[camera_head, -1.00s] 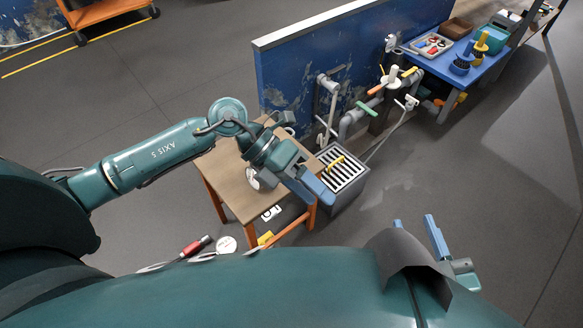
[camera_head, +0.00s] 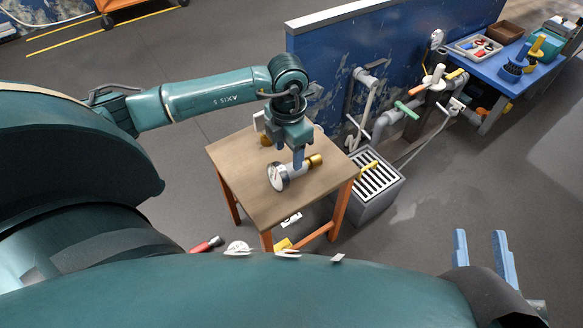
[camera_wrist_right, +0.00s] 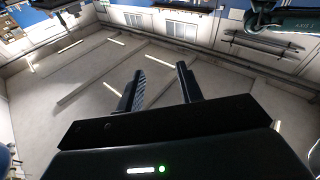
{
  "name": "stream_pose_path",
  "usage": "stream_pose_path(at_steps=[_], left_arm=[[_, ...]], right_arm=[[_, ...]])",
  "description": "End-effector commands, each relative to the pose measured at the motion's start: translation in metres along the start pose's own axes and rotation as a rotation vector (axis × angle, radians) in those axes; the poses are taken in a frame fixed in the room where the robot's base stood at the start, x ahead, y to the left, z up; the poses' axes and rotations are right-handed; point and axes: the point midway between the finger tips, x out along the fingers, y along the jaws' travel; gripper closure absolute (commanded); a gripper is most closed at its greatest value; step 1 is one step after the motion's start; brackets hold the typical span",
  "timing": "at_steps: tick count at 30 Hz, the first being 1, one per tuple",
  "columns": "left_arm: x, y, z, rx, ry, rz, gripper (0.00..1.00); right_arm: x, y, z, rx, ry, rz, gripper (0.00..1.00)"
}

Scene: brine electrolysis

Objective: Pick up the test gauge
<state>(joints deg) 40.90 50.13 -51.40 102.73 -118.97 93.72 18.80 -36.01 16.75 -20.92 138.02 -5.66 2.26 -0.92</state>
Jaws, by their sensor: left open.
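The test gauge (camera_head: 277,177) lies on the small wooden table in the head view. It has a white round dial at its left end and a brass fitting (camera_head: 315,160) at its right end. My left gripper (camera_head: 298,163) points down over the gauge's stem, between dial and brass end. It is open; one blue finger shows, and whether it touches the stem cannot be told. My right gripper (camera_head: 481,250) is open and empty, away from the table; its two separated fingers also show in the right wrist view (camera_wrist_right: 163,82).
The wooden table (camera_head: 240,200) has orange legs. A grated drain box (camera_head: 366,203) stands to its right, below pipes with a green handle (camera_head: 407,110). A blue wall (camera_head: 330,60) rises behind. A blue bench (camera_head: 497,78) holding trays stands at the far right.

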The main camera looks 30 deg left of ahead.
Motion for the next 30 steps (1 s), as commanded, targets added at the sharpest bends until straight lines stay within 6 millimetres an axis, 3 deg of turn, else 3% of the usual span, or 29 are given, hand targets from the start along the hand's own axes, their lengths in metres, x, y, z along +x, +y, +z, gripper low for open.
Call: stream_pose_path(at_steps=[7,15,23,30], left_arm=[[0.017,-0.003,0.000,0.002,0.000,-0.002,0.45],[0.055,-0.008,0.001,0.000,-0.001,-0.002,0.45],[0.057,-0.008,0.001,0.001,-0.003,-0.002,0.45],[0.056,-0.008,0.001,0.001,-0.003,-0.002,0.65]], right_arm=[[0.000,-0.001,0.004,0.017,0.006,-0.003,0.64],[0.000,-0.004,0.008,0.070,0.025,-0.009,0.64],[0.003,-0.004,-0.004,0.067,0.047,-0.020,0.64],[0.003,-0.004,-0.003,0.064,0.045,-0.023,0.64]])
